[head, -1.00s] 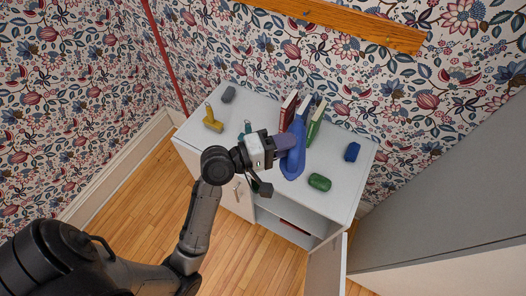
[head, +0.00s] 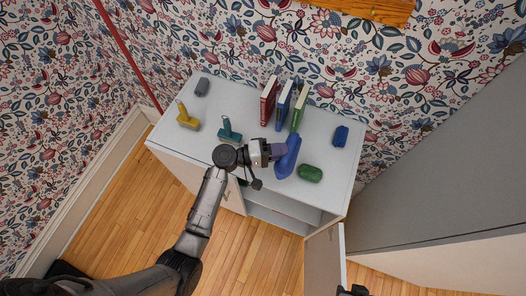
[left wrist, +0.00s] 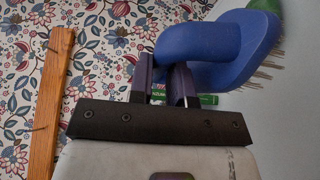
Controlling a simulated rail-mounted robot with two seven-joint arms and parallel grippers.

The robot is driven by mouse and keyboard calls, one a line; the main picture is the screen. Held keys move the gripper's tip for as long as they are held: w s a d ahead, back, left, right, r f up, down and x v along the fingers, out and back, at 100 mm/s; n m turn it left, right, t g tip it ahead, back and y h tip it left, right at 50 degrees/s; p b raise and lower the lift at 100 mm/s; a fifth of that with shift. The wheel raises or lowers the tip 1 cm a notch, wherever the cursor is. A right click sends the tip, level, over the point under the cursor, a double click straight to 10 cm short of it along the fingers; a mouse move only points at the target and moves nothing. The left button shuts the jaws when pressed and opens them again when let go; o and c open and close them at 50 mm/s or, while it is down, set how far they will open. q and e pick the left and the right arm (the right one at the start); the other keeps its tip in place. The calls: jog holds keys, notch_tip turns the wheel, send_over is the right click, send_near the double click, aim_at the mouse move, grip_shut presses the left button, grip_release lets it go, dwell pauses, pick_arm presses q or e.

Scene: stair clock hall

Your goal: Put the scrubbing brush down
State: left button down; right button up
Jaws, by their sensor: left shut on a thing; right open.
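The blue scrubbing brush (head: 287,160) is in my left gripper (head: 277,151), over the front middle of the white cabinet top (head: 235,100). In the left wrist view, the fingers (left wrist: 168,82) are shut on the rounded handle of the brush (left wrist: 225,62). Its thin bristles show beside the pale cabinet surface, and I cannot tell whether they touch it. A dark piece of my right gripper (head: 352,291) shows at the bottom edge of the head view. It is empty as far as it shows, low by the open door.
Red (head: 269,100), blue (head: 284,105) and green (head: 298,109) books stand behind the brush. A green rounded object (head: 310,173) is close to its right; a blue block (head: 340,136) is farther right. Teal (head: 228,131), yellow (head: 187,118) and grey (head: 202,86) items stand left. A cabinet door (head: 324,262) hangs open.

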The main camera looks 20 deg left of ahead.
pick_arm(q)
jog(key=shift+w+a+f+b, duration=0.25)
jog(key=shift+w+a+f, duration=0.15)
jog(key=shift+a+f, duration=0.9)
jog(key=shift+w+a+f+b, duration=0.25)
jog(key=shift+w+a+f, duration=0.15)
jog(key=shift+a+f, duration=0.9)
jog(key=shift+w+a+f+b, duration=0.35)
jog(key=shift+a+f, duration=0.55)
jog(key=shift+f, duration=0.7)
jog(key=shift+f, duration=0.1)
jog(key=c, duration=1.1)
grip_release()
jog(key=shift+o, duration=0.2)
jog(key=shift+a, duration=0.15)
jog(key=v, duration=1.1)
jog(key=shift+s+a, duration=0.2)
jog(key=shift+a, duration=0.1)
